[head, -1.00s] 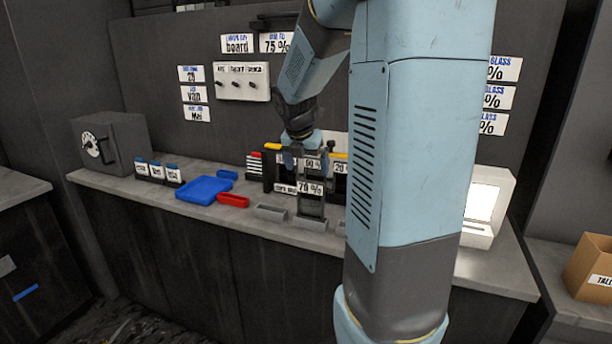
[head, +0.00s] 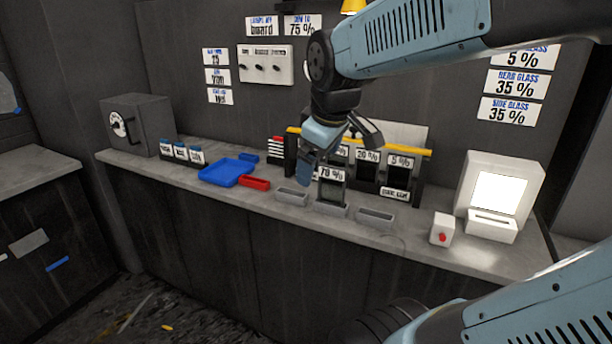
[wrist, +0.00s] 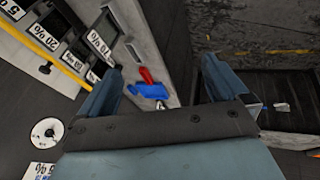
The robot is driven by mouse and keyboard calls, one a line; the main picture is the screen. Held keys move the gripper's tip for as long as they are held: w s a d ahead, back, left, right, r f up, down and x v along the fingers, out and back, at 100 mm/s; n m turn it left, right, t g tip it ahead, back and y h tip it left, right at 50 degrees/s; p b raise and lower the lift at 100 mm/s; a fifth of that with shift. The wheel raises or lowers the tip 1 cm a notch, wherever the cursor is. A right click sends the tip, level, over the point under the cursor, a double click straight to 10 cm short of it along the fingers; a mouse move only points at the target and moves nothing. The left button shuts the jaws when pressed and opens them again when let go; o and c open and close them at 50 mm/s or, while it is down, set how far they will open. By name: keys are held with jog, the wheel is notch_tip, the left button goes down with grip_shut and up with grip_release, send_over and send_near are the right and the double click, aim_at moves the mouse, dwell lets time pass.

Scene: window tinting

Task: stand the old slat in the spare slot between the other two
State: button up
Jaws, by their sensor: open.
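A dark slat labelled 70% (head: 332,190) stands upright in the middle of three small grey holders (head: 332,209) at the counter's front. The left holder (head: 292,197) and the right holder (head: 375,217) look empty. My gripper (head: 328,158) is open and empty, above and a little left of the slat, apart from it. The wrist view shows my spread gripper (wrist: 165,80) with nothing between its fingers; the slat's 70% label (wrist: 99,44) lies beyond the left finger. My gripper hides part of the rack behind.
A rack with a yellow bar (head: 405,149) holds labelled slats, 20% and 5% among them, behind the holders. A blue tray (head: 227,173) and a red tray (head: 255,184) lie left. A white box with a red button (head: 442,230) and a lit screen (head: 500,195) stand right.

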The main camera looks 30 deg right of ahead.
jog(key=s+a+m, duration=0.4)
jog(key=s+m, duration=0.2)
jog(key=shift+a+f+m+t+y, duration=0.2)
jog(key=shift+m+t+y, duration=0.1)
jog(key=shift+y, duration=0.1)
